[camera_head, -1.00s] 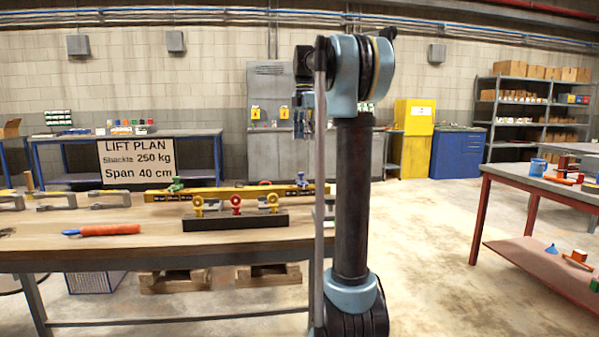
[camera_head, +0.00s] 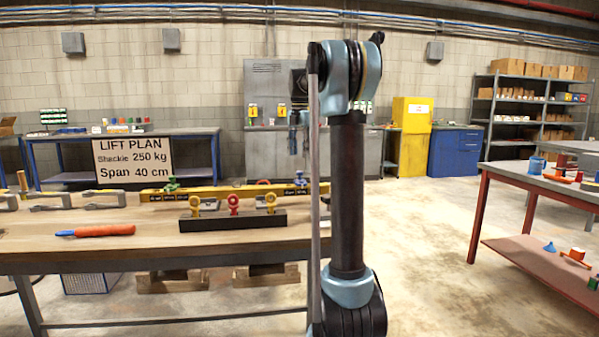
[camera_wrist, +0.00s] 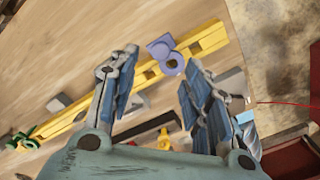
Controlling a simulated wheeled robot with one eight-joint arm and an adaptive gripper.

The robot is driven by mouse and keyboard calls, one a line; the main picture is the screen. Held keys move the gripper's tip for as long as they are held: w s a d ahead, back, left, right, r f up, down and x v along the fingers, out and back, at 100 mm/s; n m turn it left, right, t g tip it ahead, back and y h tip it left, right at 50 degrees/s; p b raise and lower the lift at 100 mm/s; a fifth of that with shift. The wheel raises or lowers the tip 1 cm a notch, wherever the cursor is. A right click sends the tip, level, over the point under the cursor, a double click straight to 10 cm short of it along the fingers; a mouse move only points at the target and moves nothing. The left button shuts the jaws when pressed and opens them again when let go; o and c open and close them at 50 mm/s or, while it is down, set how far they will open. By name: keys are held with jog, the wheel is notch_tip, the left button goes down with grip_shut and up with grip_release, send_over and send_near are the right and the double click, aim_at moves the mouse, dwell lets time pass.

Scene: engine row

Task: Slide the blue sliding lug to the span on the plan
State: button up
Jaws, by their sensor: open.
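The blue sliding lug (camera_head: 300,179) sits near the right end of the yellow spreader beam (camera_head: 222,193) on the wooden bench. In the wrist view the lug (camera_wrist: 168,54), a ring on a rounded body, is on the beam (camera_wrist: 205,40), just beyond and between my fingertips. My gripper (camera_wrist: 160,76) is open and empty, pointing down toward the lug; in the head view my gripper (camera_head: 298,143) hangs above the beam's right end. A green lug (camera_head: 171,184) is toward the beam's left end. The plan sign (camera_head: 133,160) reads "Shackle 250 kg, Span 40 cm".
A dark block (camera_head: 215,222) with yellow, red and yellow shackles stands in front of the beam. An orange-handled tool (camera_head: 104,230) and grey clamps (camera_head: 50,199) lie to the left. A red-framed table (camera_head: 530,182) stands to the right, across open floor.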

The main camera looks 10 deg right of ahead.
notch_tip(320, 180, down, 8)
dwell(0.4)
grip_shut()
